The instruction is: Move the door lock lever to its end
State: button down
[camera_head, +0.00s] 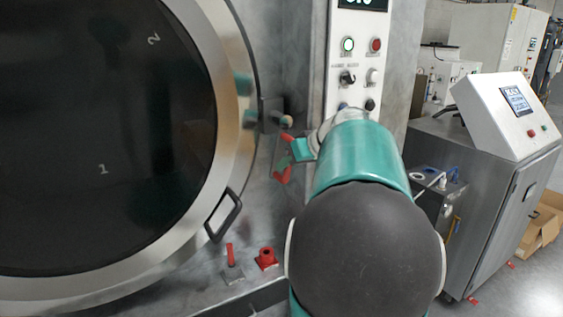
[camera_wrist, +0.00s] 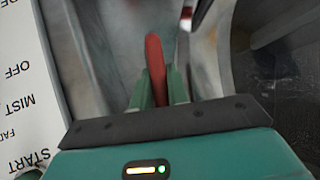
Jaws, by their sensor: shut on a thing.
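The door lock lever is a red handle (camera_wrist: 155,60) standing up between my gripper's two green fingers in the wrist view. My gripper (camera_wrist: 160,88) is shut on it, one finger on each side. In the head view my gripper (camera_head: 292,154) is at the grey panel right of the round door (camera_head: 105,130). Red parts (camera_head: 283,176) show beside it there, partly hidden by my gripper and arm. The lever's base and pivot are hidden in the wrist view.
A black latch block (camera_head: 270,115) sits at the door rim, just above my gripper. A black door handle (camera_head: 223,214) is lower left. A white control panel (camera_head: 357,60) with buttons and knobs is above my arm. Another red lever (camera_head: 229,253) and a red fitting (camera_head: 266,258) are below.

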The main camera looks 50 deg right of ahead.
jog(key=shift+s+d+n+g+h, duration=0.2)
jog(key=shift+d+n+h, duration=0.1)
jog(key=shift+d+h, duration=0.2)
jog(key=shift+s+d+n+g+h, duration=0.1)
jog(key=shift+d+n+g+h, duration=0.15)
jog(key=shift+d+h, duration=0.2)
jog(key=shift+d, duration=0.15)
jog(key=c, duration=1.4)
grip_release()
jog(key=shift+o, duration=0.2)
jog(key=shift+f, duration=0.1)
jog(key=v, duration=1.4)
